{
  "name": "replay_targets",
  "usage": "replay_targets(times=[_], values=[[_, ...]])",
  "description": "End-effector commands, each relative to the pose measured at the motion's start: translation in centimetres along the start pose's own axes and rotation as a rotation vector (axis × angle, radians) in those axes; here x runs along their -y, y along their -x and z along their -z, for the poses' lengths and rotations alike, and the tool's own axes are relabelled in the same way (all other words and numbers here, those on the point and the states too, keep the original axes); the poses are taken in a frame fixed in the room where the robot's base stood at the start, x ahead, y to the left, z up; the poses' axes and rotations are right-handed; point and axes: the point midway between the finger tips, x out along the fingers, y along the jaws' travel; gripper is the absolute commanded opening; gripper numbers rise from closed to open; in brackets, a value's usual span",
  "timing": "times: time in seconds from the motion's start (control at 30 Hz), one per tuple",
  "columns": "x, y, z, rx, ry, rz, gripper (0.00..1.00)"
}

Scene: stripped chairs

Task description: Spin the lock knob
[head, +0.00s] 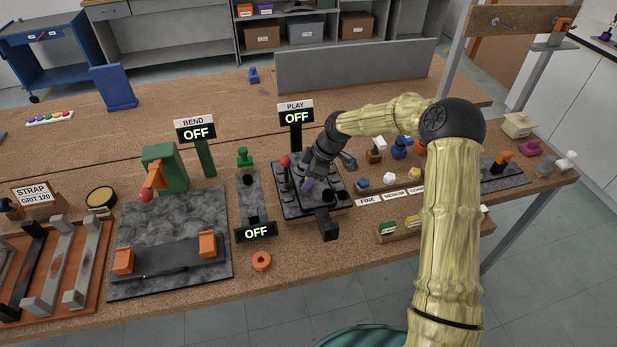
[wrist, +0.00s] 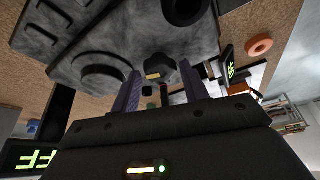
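The PLAY fixture is a dark grey plate (head: 292,209) with black knobs, bosses and a red-ball lever (head: 285,161). In the wrist view its speckled plate (wrist: 115,35) fills the top left. A black lobed knob with a yellow mark, seemingly the lock knob (wrist: 159,69), shows between my fingertips. My gripper (head: 307,185) points down over the plate, with purple fingers. In the wrist view my gripper (wrist: 160,76) is open, one finger on each side of the knob with apparent gaps. Contact cannot be told. In the head view my gripper hides the knob.
The PLAY sign (head: 295,111) on a post behind reads OFF. Left are a slim plate with an OFF display (head: 256,232), an orange ring (head: 262,261) and the BEND fixture (head: 205,215). Small coloured knobs (head: 389,180) and label cards stand close on the right.

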Motion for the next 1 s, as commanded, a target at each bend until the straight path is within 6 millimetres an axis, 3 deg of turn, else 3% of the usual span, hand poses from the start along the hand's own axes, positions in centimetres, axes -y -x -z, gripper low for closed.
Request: replay_targets(times=[0.47, 0.67, 1.0], values=[[0.0, 0.7, -0.2, 0.002, -0.002, 0.0, 0.55], [-0.1, 3.6, -0.2, 0.002, -0.003, -0.002, 0.55], [-0.1, 10.4, -0.2, 0.002, -0.003, -0.004, 0.55]])
